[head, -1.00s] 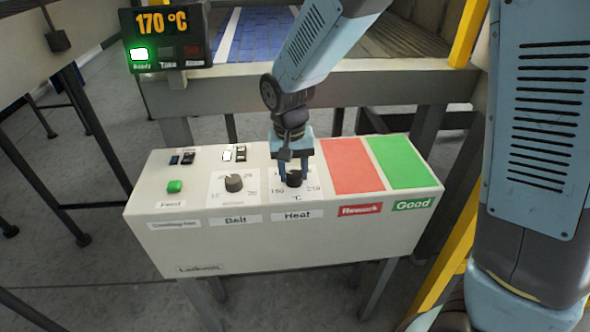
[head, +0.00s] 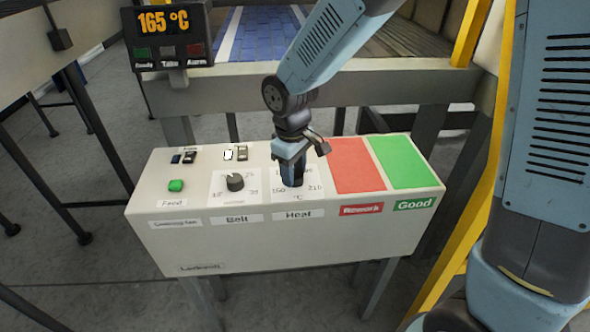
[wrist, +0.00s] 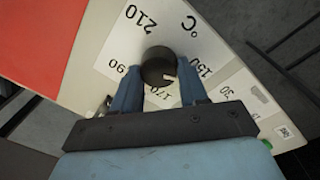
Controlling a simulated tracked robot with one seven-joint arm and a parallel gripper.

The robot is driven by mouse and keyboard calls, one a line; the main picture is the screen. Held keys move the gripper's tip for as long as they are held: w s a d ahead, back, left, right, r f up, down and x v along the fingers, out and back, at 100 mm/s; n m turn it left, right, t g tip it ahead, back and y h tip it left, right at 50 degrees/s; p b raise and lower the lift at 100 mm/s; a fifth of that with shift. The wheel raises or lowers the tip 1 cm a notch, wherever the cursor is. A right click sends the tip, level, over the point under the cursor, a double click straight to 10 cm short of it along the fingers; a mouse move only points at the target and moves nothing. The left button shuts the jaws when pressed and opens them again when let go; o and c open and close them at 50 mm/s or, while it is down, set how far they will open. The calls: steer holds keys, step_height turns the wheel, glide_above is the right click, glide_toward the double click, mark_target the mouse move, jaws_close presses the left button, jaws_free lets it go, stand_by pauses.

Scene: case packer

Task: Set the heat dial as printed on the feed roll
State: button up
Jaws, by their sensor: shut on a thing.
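The heat dial is a round black knob (wrist: 159,68) on a white scale plate on the panel's top. In the wrist view its scale shows 150, 170, 190 and 210 around it, and the knob's light mark points to the lower right, between 150 and 170. My gripper (head: 291,180) is shut on this knob from above, one finger on each side, and hides most of it in the head view. The display (head: 165,35) at the upper left reads 165 °C, with its lamps dark. No feed roll can be made out.
The belt dial (head: 235,182) is left of my gripper. The red Rework pad (head: 357,165) and green Good pad (head: 403,162) lie to the right. A yellow post (head: 470,190) stands beyond them.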

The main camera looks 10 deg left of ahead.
steer(key=shift+d+n, duration=0.15)
steer(key=shift+n, duration=0.45)
steer(key=o, duration=1)
steer(key=shift+o, duration=0.2)
steer(key=shift+r, duration=0.1)
step_height(320, 180, up, 14)
steer(key=shift+s+a+f, duration=0.2)
steer(key=shift+s+f, duration=0.05)
steer(key=shift+s, duration=0.05)
steer(key=shift+d, duration=0.1)
